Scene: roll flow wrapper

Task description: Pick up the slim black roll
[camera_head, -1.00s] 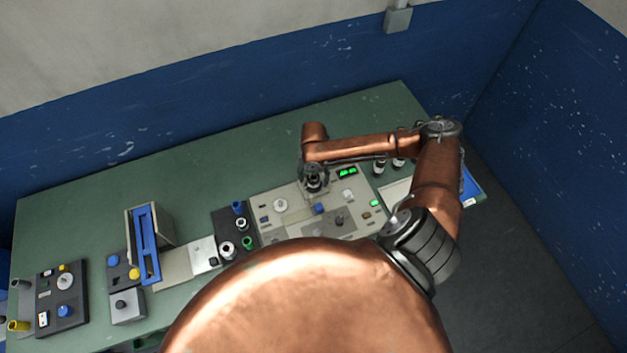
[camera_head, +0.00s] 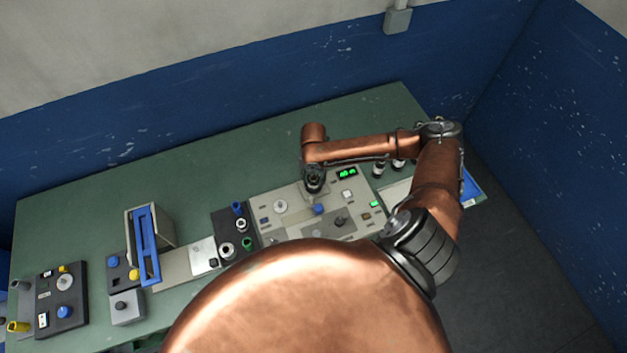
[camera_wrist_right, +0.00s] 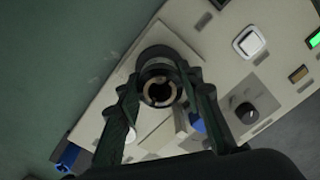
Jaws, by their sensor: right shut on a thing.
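My right gripper (camera_head: 314,186) hangs from the bent copper arm over the back part of the beige control panel (camera_head: 295,221). In the right wrist view, the right gripper (camera_wrist_right: 162,92) has its two dark fingers on either side of a slim black roll (camera_wrist_right: 159,53), seen end-on with a pale-rimmed hollow core. The fingers are shut on it. In the head view the roll cannot be told apart from the dark gripper. How far it is above the panel is unclear. My left gripper is not in view.
A dark block (camera_head: 229,249) with blue, white and green rings stands left of the panel. A blue-and-grey upright frame (camera_head: 146,243) is further left. Two small dark-and-white cylinders (camera_head: 379,169) stand right of the gripper. The green table (camera_head: 180,180) is clear at the back.

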